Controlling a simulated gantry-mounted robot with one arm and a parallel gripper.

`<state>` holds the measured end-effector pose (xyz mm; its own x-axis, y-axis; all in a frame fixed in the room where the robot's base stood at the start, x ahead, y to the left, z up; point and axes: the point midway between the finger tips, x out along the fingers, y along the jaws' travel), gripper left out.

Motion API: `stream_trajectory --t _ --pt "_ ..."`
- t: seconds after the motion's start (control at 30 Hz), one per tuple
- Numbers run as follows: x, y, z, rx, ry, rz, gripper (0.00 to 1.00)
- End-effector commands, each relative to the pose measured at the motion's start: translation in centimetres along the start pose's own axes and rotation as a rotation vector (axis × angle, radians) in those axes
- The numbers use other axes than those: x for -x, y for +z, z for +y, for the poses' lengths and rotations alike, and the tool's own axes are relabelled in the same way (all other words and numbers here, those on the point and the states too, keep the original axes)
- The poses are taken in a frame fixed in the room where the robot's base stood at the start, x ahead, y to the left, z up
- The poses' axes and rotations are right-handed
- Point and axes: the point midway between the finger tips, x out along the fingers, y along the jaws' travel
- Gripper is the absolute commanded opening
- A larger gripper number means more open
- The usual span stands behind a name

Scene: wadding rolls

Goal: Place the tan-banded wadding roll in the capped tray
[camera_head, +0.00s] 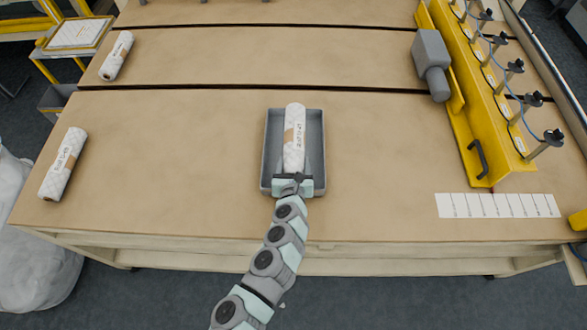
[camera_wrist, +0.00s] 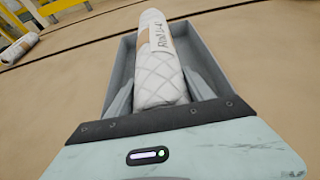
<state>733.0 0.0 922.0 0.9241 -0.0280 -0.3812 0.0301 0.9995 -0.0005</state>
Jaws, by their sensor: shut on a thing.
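A white quilted wadding roll with a tan band (camera_head: 294,138) lies lengthwise within the outline of a grey open tray (camera_head: 314,140). Its far end overlaps the tray's far rim. I cannot tell whether it touches the floor. My gripper (camera_head: 293,180) is at the tray's near end, shut on the roll. In the wrist view, the gripper's fingers (camera_wrist: 160,92) flank the near part of the roll (camera_wrist: 158,72), with the tray (camera_wrist: 208,55) around it. The fingers hide part of the roll's sides. No cap is visible on the tray.
Another tan-banded roll (camera_head: 63,165) lies at the table's left edge, and a further roll (camera_head: 117,56) lies at the back left. A yellow fixture with a row of posts (camera_head: 485,110) and a grey motor-like block (camera_head: 431,60) stand right. The tabletop around the tray is clear.

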Motion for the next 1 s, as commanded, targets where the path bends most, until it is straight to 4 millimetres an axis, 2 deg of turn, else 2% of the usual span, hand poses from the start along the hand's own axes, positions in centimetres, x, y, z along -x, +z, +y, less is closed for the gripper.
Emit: stream_trajectory --t 0.2,0.63,0.67,0.9,1.0 --pt "-1.1 -2.7 0.2 0.002 0.003 0.002 0.19" --pt "-1.3 -3.3 0.0 -0.002 0.000 0.001 0.19" --pt "-1.3 -3.3 0.1 -0.002 0.001 0.001 0.62" --pt "-1.3 -3.2 0.1 -0.001 0.001 0.001 0.81" --pt "-1.3 -3.2 0.1 -0.001 0.001 0.001 0.83"
